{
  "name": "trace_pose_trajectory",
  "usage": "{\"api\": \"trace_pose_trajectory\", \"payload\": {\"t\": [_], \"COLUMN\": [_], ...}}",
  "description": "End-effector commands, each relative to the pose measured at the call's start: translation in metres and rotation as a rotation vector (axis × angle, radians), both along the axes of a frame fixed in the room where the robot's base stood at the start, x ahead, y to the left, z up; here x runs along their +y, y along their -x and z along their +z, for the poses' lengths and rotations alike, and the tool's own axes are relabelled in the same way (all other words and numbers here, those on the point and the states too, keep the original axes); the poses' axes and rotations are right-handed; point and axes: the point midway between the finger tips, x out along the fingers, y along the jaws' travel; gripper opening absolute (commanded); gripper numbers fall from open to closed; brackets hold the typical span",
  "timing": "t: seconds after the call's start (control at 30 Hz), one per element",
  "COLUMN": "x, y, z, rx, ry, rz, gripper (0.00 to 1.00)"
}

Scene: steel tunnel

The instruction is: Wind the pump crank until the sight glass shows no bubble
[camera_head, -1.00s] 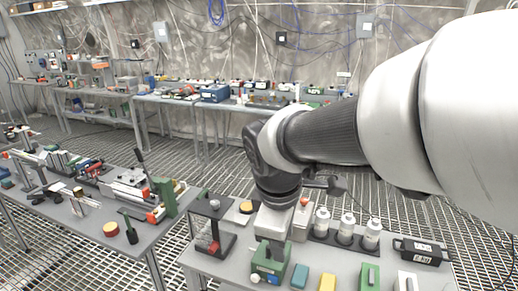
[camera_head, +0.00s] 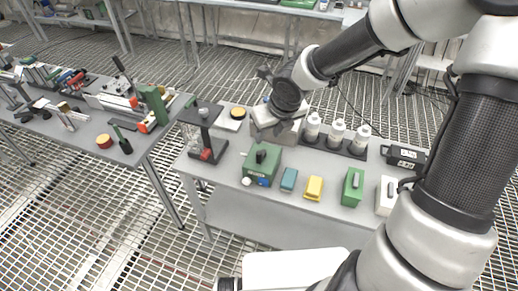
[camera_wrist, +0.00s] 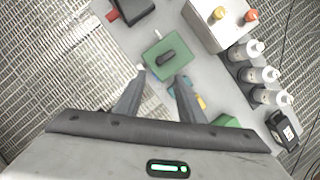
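A green box (camera_head: 262,165) stands on the near table with a short black handle on top, which may be the pump and its crank. It has a white knob and a blue part at its front. The wrist view shows the green box (camera_wrist: 180,44) and its black handle (camera_wrist: 166,57) beyond my fingertips. My gripper (camera_wrist: 161,76) is open with nothing between its fingers. It appears apart from the handle. In the head view its fingers cannot be made out below my dark wrist. I cannot pick out a sight glass or a bubble.
Right of the green box lie a teal block (camera_head: 289,179), a yellow block (camera_head: 313,188) and a green block (camera_head: 353,187). White bottles (camera_head: 336,135) stand in a rack behind. A dark stand (camera_head: 203,147) is on the left. A second table (camera_head: 82,135) stands further left.

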Motion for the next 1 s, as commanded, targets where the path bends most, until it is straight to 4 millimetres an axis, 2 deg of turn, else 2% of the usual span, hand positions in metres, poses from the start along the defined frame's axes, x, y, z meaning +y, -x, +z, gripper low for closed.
{"api": "trace_pose_trajectory", "payload": {"t": [0.8, 1.0], "x": [0.022, 0.024], "y": [-0.049, -0.056], "z": [-0.136, -0.15], "rx": [0.003, 0.002], "ry": [0.002, 0.002], "rz": [-0.001, -0.004], "gripper": [0.36, 0.36]}}
